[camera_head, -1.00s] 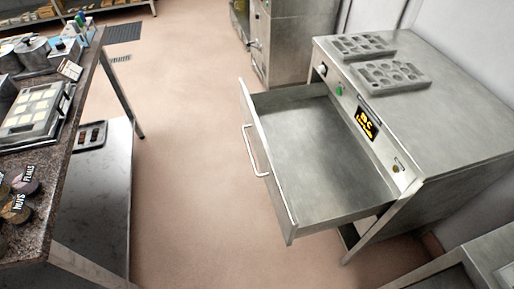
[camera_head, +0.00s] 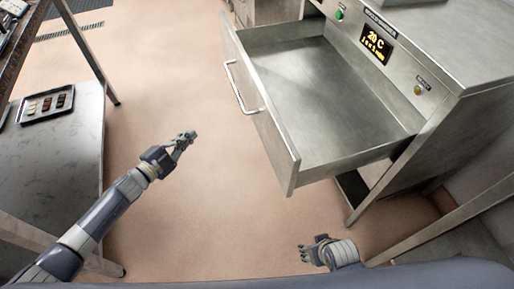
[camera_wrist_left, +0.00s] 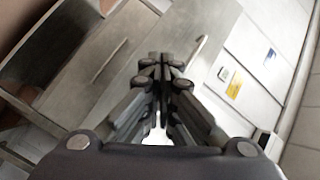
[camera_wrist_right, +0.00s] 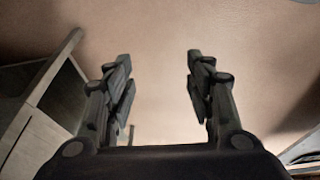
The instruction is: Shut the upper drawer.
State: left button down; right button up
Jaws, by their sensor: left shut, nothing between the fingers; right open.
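The upper drawer (camera_head: 335,105) of the steel machine is pulled far out toward the left and is empty. Its front panel (camera_head: 262,112) carries a bar handle (camera_head: 238,90) on the outer face. My left gripper (camera_head: 187,137) is shut and empty, over the floor left of the drawer front and apart from it. In the left wrist view its fingers (camera_wrist_left: 161,66) are together in front of steel fronts with bar handles. My right gripper (camera_head: 303,253) is low, below the drawer's near corner in the picture. In the right wrist view its fingers (camera_wrist_right: 158,65) are apart, with floor between them.
The machine (camera_head: 440,45) has a lit display (camera_head: 376,43) and buttons. A steel leg (camera_head: 385,185) stands near the drawer's near side. At left, a table's lower shelf (camera_head: 60,165) holds a tray (camera_head: 46,104) of small bars. The floor (camera_head: 170,70) between is clear.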

pick_arm(q)
jog(key=d+r+m+g+h+b, duration=0.2)
jog(key=d+r+m+h+b, duration=0.15)
jog(key=m+b, duration=0.2)
jog(key=m+g+h+b, duration=0.4)
jog(key=m+g+b, duration=0.25)
jog(key=m, duration=0.25)
send_near(267, 130)
jog(key=x, duration=0.5)
jog(key=shift+w+d, duration=0.1)
jog(key=shift+d, duration=0.3)
jog(key=shift+w+d, duration=0.15)
jog(key=shift+d, duration=0.4)
pick_arm(e)
jog(key=w+a+r+t+y, duration=0.1)
jog(key=w+r+t, duration=0.4)
jog(key=r, duration=0.5)
jog(key=shift+w+a, duration=0.5)
jog(key=shift+w, duration=0.4)
pick_arm(q)
jog(key=shift+d, duration=0.15)
pick_arm(e)
jog(key=shift+s+d, duration=0.1)
